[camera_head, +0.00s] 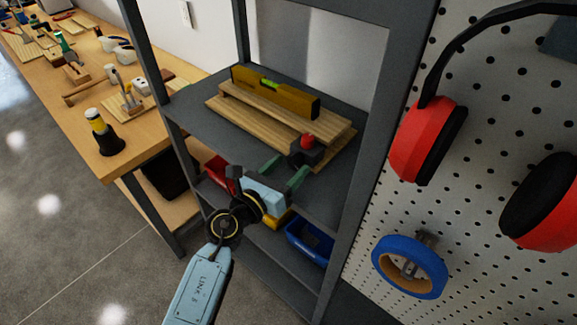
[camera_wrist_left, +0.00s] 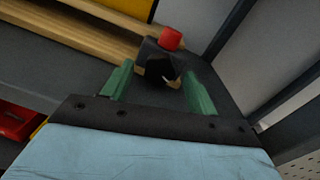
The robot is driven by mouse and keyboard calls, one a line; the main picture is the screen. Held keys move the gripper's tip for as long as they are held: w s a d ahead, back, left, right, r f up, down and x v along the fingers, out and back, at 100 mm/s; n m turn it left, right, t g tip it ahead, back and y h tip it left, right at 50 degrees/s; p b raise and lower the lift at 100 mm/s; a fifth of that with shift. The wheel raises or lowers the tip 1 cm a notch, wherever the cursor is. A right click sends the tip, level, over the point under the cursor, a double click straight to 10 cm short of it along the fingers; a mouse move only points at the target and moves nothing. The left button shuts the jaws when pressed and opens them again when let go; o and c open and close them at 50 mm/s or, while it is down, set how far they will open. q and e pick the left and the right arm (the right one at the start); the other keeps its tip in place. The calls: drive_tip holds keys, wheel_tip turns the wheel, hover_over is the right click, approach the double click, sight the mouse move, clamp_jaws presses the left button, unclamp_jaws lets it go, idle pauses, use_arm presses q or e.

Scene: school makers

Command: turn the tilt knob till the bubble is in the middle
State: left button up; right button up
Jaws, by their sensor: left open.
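A yellow spirit level (camera_head: 275,92) with a green vial (camera_head: 268,84) lies on a wooden board (camera_head: 285,113) on the grey shelf. I cannot make out where the bubble is. A dark knob with a red top (camera_head: 306,141) sits at the board's front right; in the left wrist view the red-topped knob (camera_wrist_left: 170,40) is just beyond the fingertips. My left gripper (camera_head: 284,171) is open, its green fingers pointing at the knob; in the left wrist view the gripper (camera_wrist_left: 160,88) straddles the dark block's line, apart from it. My right gripper is not in view.
The grey shelf (camera_head: 195,105) has uprights on both sides. A blue bin (camera_head: 308,243) sits on a lower shelf. Red earmuffs (camera_head: 428,140) and blue tape (camera_head: 411,267) hang on the pegboard at right. A wooden workbench (camera_head: 75,110) with tools is at left.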

use_arm(q)
drive_tip(key=shift+w+d, duration=0.2)
drive_tip(key=shift+w, duration=0.15)
drive_tip(key=shift+c, duration=0.2)
drive_tip(key=c, duration=0.9)
drive_tip(key=n+p, duration=0.2)
drive_tip(key=p, duration=0.1)
drive_tip(key=n+p, duration=0.1)
drive_tip(key=n, duration=0.1)
drive_tip(key=shift+r+p, duration=0.25)
drive_tip(key=shift+p, duration=0.15)
drive_tip(key=shift+c, duration=0.2)
drive_tip(key=shift+f+n, duration=0.2)
drive_tip(key=shift+n, duration=0.6)
drive_tip(key=o, duration=1)
